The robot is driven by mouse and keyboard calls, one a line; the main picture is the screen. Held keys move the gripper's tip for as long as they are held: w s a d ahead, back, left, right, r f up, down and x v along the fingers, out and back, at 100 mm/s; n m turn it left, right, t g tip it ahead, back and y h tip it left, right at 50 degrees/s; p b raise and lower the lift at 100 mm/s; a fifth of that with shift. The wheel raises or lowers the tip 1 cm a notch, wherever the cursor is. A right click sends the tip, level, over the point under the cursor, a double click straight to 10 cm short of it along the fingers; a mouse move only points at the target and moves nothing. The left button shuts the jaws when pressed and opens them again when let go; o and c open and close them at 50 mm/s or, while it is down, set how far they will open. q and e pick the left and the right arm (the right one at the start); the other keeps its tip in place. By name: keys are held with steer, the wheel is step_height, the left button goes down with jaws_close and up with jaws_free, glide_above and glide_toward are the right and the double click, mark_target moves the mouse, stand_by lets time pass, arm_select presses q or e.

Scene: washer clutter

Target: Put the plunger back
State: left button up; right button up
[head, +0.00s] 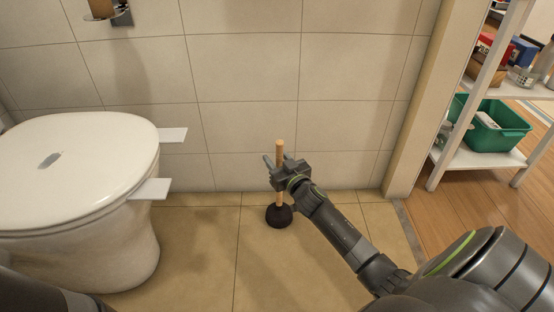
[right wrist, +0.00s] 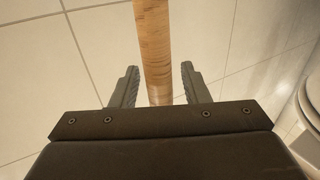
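The plunger has a wooden handle (head: 279,150) and a dark rubber cup (head: 279,215). It stands upright on the tiled floor near the back wall, right of the toilet. My right gripper (head: 275,165) is at the upper part of the handle. In the right wrist view the handle (right wrist: 154,45) runs between the two fingers (right wrist: 158,88), with a gap on both sides, so the gripper is open around or just short of it. My left gripper is not in view; only a dark part of my left arm shows at the lower left.
The white toilet (head: 75,170) stands at the left, with two white flat pieces (head: 150,189) jutting out to its right. A paper holder (head: 122,14) is on the wall above. A white shelf (head: 480,158) with a green bin (head: 492,128) stands at the right. Floor around the plunger is clear.

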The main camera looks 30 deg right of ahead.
steer(key=shift+r, duration=0.1)
steer(key=shift+r+p, duration=0.15)
steer(key=shift+p, duration=0.15)
steer(key=s, duration=1.2)
steer(key=shift+a, duration=0.45)
